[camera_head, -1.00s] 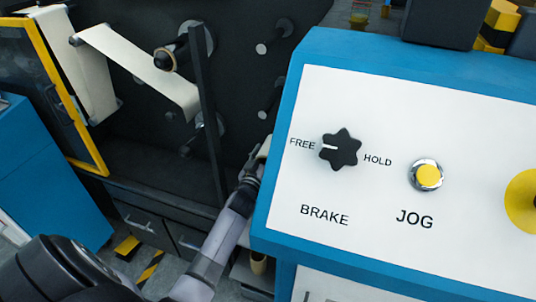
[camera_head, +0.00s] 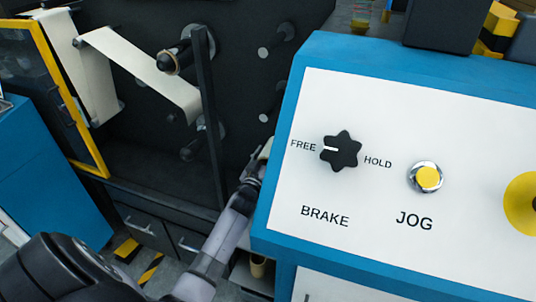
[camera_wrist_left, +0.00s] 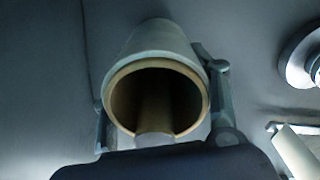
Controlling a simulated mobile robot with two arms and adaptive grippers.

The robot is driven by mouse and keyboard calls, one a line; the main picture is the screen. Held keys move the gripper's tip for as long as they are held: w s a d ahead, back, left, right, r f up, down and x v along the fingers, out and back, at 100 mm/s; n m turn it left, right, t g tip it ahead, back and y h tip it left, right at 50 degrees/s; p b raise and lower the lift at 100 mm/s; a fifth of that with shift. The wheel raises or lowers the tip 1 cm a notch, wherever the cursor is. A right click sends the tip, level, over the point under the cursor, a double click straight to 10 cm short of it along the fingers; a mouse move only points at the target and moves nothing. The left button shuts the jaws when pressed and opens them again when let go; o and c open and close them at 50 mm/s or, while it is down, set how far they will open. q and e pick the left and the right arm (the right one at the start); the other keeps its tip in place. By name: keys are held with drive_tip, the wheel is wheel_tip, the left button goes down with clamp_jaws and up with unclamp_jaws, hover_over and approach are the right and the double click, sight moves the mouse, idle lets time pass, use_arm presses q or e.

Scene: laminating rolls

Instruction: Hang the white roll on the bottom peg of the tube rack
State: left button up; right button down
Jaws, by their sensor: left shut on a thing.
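The white roll (camera_wrist_left: 158,42) shows end-on in the left wrist view, with a brown core and a dark hollow. My left gripper (camera_wrist_left: 160,100) is shut on it, one finger on each side. A pale rod (camera_wrist_left: 154,142) shows at the core's lower mouth and seems to run inside it; I cannot tell whether it is a peg. In the head view my left gripper (camera_head: 258,165) is beside the blue console's left edge, partly hidden, and the roll is barely visible there. I cannot make out the tube rack or its bottom peg. My right gripper is not in view.
The blue console (camera_head: 300,120) with BRAKE and JOG controls fills the right. Behind, a dark machine panel (camera_head: 235,75) carries rollers and a white web (camera_head: 140,68). A yellow-framed door (camera_head: 70,90) stands at the left. The left wrist view shows a round fitting (camera_wrist_left: 304,58) at its right.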

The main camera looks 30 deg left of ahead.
use_arm(q)
drive_tip(key=shift+w+a+r, duration=0.2)
drive_tip(key=shift+r, duration=0.45)
drive_tip(key=shift+w+a+r, duration=0.2)
drive_tip(key=shift+r, duration=0.4)
drive_tip(key=o, duration=1.4)
drive_tip(key=shift+o, duration=0.2)
drive_tip(key=shift+s+d+f, duration=0.2)
drive_tip(key=shift+f, duration=0.05)
drive_tip(key=shift+s+d+f, duration=0.25)
drive_tip(key=shift+s+f, duration=0.25)
drive_tip(key=shift+s+d+f, duration=0.2)
drive_tip(key=shift+s+f, duration=0.25)
drive_tip(key=v, duration=0.5)
drive_tip(key=shift+s+d+r, duration=0.1)
drive_tip(key=shift+s, duration=0.55)
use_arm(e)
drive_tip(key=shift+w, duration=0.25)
